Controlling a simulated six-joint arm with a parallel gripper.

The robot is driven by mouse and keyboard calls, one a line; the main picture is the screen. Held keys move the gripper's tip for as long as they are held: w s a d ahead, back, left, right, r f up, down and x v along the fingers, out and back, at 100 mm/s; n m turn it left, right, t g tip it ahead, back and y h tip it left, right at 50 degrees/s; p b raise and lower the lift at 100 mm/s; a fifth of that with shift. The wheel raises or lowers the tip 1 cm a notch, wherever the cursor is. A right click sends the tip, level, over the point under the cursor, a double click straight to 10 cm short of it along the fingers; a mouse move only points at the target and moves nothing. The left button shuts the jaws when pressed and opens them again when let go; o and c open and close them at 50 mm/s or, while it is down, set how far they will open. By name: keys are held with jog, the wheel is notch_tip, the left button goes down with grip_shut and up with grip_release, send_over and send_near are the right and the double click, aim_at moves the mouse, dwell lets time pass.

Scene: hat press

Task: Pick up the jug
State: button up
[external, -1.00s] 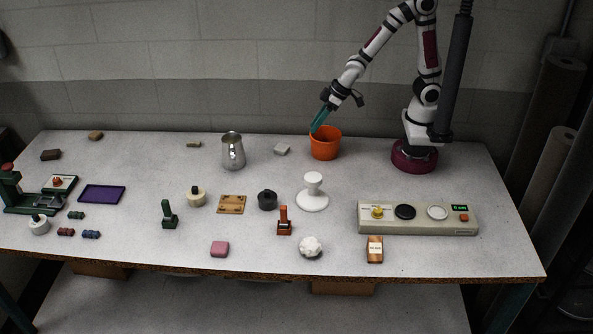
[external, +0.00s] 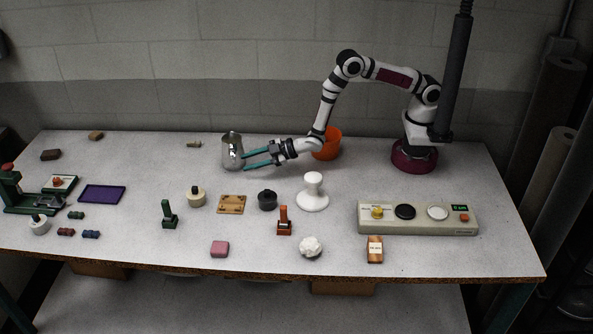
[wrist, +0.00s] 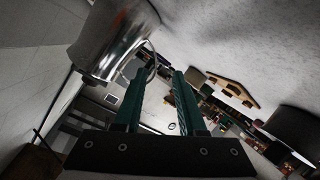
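The jug (external: 232,152) is a shiny steel pitcher standing upright at the back of the table, left of my arm. My gripper (external: 246,161) is low beside the jug's right side, with its two teal fingers pointing left toward it. The fingers are apart with a clear gap. In the wrist view the jug (wrist: 113,42) fills the upper left, and its thin handle shows by the tip of the left finger, partly in the gap of my gripper (wrist: 159,72). I cannot tell whether a finger touches it.
An orange pot (external: 328,148) stands behind my forearm. A brown wooden plate (external: 231,204), a black knob-topped piece (external: 267,200) and a white stand (external: 312,194) are in front. Table around the jug is clear.

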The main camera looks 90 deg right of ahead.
aim_at(233, 162)
jog(key=x, duration=0.5)
jog(key=shift+w+d+r, duration=0.15)
jog(key=shift+w+d, duration=0.05)
jog(key=shift+w, duration=0.1)
grip_shut()
dwell(1.0)
